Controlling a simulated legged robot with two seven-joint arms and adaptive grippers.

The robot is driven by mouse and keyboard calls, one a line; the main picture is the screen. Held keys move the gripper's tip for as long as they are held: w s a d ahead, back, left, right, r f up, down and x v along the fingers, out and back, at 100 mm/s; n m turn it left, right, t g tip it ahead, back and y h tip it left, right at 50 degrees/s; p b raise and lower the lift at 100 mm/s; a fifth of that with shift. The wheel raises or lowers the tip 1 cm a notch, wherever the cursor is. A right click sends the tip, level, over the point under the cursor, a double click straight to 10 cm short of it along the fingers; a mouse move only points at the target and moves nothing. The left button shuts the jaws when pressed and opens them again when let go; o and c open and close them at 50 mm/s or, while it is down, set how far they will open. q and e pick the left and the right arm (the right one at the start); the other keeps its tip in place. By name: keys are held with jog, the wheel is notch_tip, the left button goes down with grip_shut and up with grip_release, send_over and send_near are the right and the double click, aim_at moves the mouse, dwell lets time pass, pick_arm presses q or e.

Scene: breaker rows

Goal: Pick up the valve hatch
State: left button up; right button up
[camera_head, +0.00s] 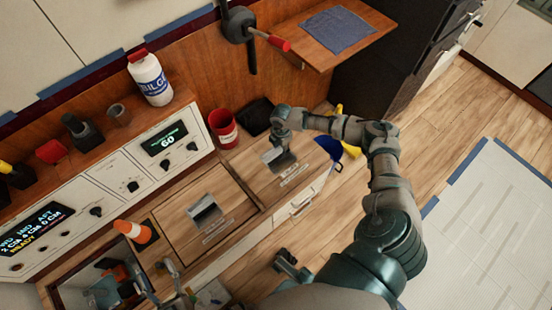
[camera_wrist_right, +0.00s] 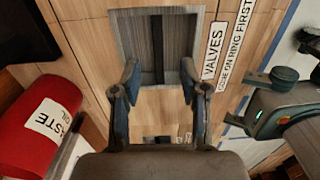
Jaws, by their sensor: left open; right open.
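The valve hatch (camera_head: 262,186) is a wooden panel in the counter, right of a similar hatch. The right wrist view shows its wood (camera_wrist_right: 152,103), a grey recess (camera_wrist_right: 156,45) with a dark bar across it, and a label reading VALVES. My right gripper (camera_head: 277,153) is over this recess. In the right wrist view my right gripper (camera_wrist_right: 158,72) is open, its fingers apart at the recess's near corners, with nothing between them. Whether they touch the panel cannot be told.
The other hatch (camera_head: 180,212) has its own metal recess. A red waste oil can (camera_head: 223,128) stands close behind my right gripper and shows in the right wrist view (camera_wrist_right: 42,125). An orange-white cone (camera_head: 134,231) and open bay (camera_head: 68,272) are left.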

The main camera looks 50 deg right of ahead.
aim_at(279, 157)
notch_tip(279, 157, down, 3)
jog(key=shift+r+b, duration=0.15)
jog(key=shift+b, duration=0.15)
jog(key=shift+a+b, duration=0.3)
jog(key=shift+a, duration=0.75)
jog(key=shift+f+b, duration=0.35)
jog(key=shift+f, duration=0.35)
jog(key=f, duration=0.1)
jog(key=d+f+b, duration=0.1)
jog(key=f, duration=0.2)
jog(key=shift+w+d, duration=0.15)
jog(key=shift+d, duration=0.15)
jog(key=shift+a+r, duration=0.25)
jog(key=shift+a, duration=0.1)
jog(key=shift+a+r, duration=0.15)
jog(key=shift+a, duration=0.1)
jog(key=c, duration=0.4)
jog(key=shift+a, duration=0.1)
grip_shut()
jog(key=shift+d, duration=0.5)
pick_arm(q)
jog(key=s+a+r+n+t, duration=0.1)
jog(key=s+r+t, duration=0.3)
jog(key=r+t, duration=0.2)
jog(key=shift+s+a+r+t, duration=0.25)
jog(key=shift+a+r+t, duration=0.1)
jog(key=shift+t, duration=0.25)
